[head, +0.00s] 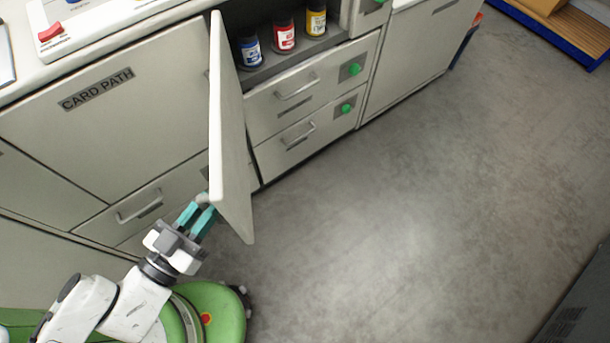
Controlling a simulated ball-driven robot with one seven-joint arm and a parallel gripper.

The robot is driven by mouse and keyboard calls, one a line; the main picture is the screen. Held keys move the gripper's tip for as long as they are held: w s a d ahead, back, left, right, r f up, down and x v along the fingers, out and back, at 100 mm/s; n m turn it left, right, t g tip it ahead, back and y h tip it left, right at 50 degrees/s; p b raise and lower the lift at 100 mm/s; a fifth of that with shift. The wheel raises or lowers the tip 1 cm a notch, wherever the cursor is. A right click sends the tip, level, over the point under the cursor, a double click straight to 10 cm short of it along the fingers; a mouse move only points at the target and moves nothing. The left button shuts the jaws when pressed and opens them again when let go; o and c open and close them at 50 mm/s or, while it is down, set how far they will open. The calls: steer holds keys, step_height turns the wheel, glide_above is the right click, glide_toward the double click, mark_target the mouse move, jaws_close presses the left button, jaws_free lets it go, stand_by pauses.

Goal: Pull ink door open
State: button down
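The ink door (230,145) is a pale panel that stands swung out from the cabinet front, seen nearly edge-on. It opens on a dark compartment with a blue-labelled bottle (250,50), a red-labelled bottle (285,36) and a yellow-labelled bottle (316,20). My gripper (200,208) has two teal fingers close to the door's left face, low down. A small grey handle (203,198) shows at the fingertips. The fingers have a narrow gap between them. I cannot tell whether they are closed on the handle.
Left of the door is a panel marked CARD PATH (97,88) with a drawer handle (140,208) below. Right of it are an upper drawer (300,85) and a lower drawer (305,135) with green knobs. The grey floor (400,220) to the right is clear. A dark unit (580,300) stands lower right.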

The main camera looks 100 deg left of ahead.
steer(key=shift+s+d, duration=0.15)
steer(key=shift+s, duration=1)
steer(key=shift+s+d, duration=0.15)
steer(key=shift+s, duration=1)
steer(key=c, duration=1.5)
jaws_free()
steer(key=o, duration=0.3)
steer(key=shift+a+f, duration=0.1)
steer(key=shift+a, duration=0.2)
steer(key=shift+o, duration=0.2)
steer(key=shift+d, duration=0.1)
steer(key=shift+w, duration=0.1)
steer(key=b+v, duration=0.1)
steer(key=v, duration=1)
